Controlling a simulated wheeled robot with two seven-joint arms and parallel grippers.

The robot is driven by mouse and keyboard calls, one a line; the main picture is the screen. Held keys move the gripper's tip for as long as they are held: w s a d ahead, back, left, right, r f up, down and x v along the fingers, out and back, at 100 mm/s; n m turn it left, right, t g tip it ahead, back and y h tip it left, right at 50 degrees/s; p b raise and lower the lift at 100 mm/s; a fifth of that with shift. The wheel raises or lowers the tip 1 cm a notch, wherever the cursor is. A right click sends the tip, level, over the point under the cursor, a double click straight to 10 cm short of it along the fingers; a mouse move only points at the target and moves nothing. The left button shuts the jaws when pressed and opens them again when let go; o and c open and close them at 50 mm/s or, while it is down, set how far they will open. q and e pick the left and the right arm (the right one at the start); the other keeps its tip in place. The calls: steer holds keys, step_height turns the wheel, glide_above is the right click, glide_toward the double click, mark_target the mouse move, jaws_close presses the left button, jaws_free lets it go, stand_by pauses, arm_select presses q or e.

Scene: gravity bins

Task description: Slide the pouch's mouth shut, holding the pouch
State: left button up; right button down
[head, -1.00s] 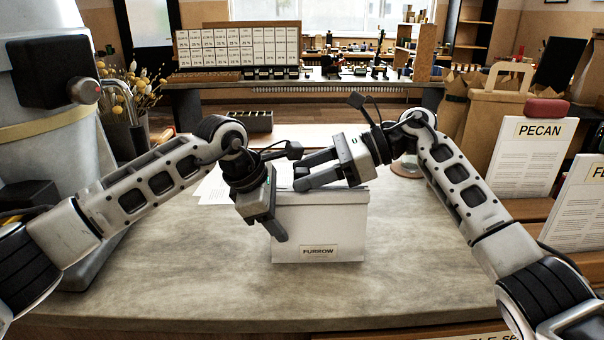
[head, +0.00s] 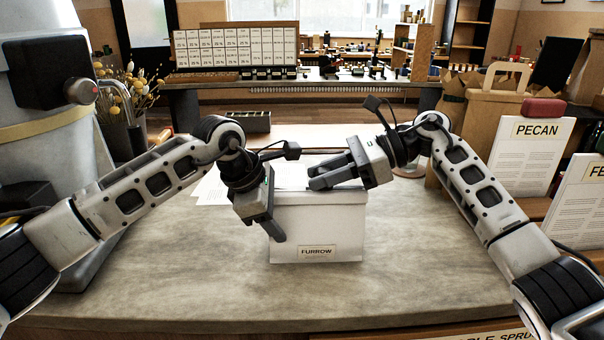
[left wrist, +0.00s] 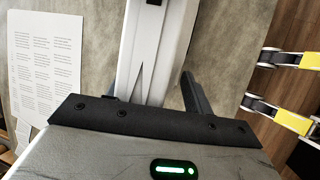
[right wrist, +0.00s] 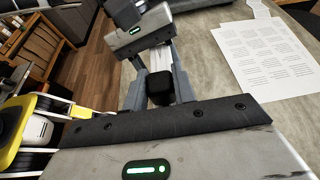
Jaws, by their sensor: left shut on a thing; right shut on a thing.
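The white pouch (head: 318,225), labelled FURROW, stands upright on the counter in the head view. My left gripper (head: 276,226) is shut on the pouch at its left edge, fingers pointing down. In the left wrist view the pouch (left wrist: 168,55) lies between the fingers, with a dark, narrowing gap along its top. My right gripper (head: 316,178) reaches leftward along the pouch's top. In the right wrist view it is shut on a small black block (right wrist: 160,88), apparently the slider. The head view hides this block behind the fingers.
Printed sheets (head: 212,186) lie behind the pouch on the counter (head: 180,265). A paper bag (head: 485,130) and the PECAN card (head: 520,160) stand at the right. A large grey vessel (head: 55,120) stands at the left. The counter in front of the pouch is clear.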

mark_target(360, 188)
steer(key=d, duration=0.6)
steer(key=shift+d, duration=0.15)
steer(key=c, duration=1.1)
jaws_free()
steer(key=shift+s+d, duration=0.1)
steer(key=v, duration=0.7)
steer(key=shift+d+r, duration=0.15)
steer(key=shift+d, duration=0.05)
